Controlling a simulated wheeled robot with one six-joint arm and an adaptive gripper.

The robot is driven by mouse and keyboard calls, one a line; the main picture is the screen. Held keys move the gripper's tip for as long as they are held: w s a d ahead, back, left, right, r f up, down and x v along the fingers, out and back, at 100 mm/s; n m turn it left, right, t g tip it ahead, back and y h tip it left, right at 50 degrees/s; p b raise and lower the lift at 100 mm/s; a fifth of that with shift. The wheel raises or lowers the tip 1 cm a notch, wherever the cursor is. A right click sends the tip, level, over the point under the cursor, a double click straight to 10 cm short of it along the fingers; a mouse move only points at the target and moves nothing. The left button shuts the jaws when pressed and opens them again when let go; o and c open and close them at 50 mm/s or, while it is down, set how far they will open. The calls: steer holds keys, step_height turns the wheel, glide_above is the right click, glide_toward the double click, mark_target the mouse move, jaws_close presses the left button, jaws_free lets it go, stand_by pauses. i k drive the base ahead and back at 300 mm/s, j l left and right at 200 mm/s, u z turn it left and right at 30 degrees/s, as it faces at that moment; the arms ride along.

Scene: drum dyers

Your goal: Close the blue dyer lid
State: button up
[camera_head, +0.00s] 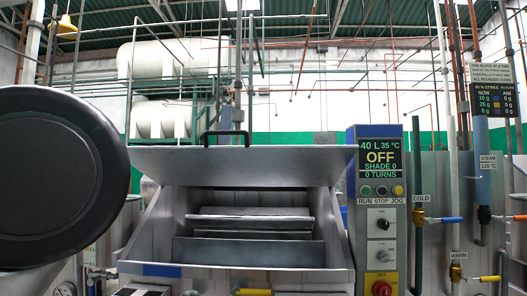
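The blue dyer (170,225) stands in the middle of the view, a grey metal machine with a blue strip (162,270) on its front edge. Its lid (240,166) is open, a flat grey panel raised and tilted above the opening. A black bar handle (226,137) stands on the lid's upper edge. Inner metal ledges show through the opening. My gripper is not in view, and nothing is seen touching the lid or its handle.
A control panel (379,180) reading OFF stands right of the opening. Pipes with a yellow-handled warm valve (490,279) and a blue-handled cold valve (451,220) are farther right. A large dark round part of my arm hides the left side. White tanks (170,58) stand behind.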

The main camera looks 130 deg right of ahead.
mark_target(247, 166)
steer(key=z, duration=4.35)
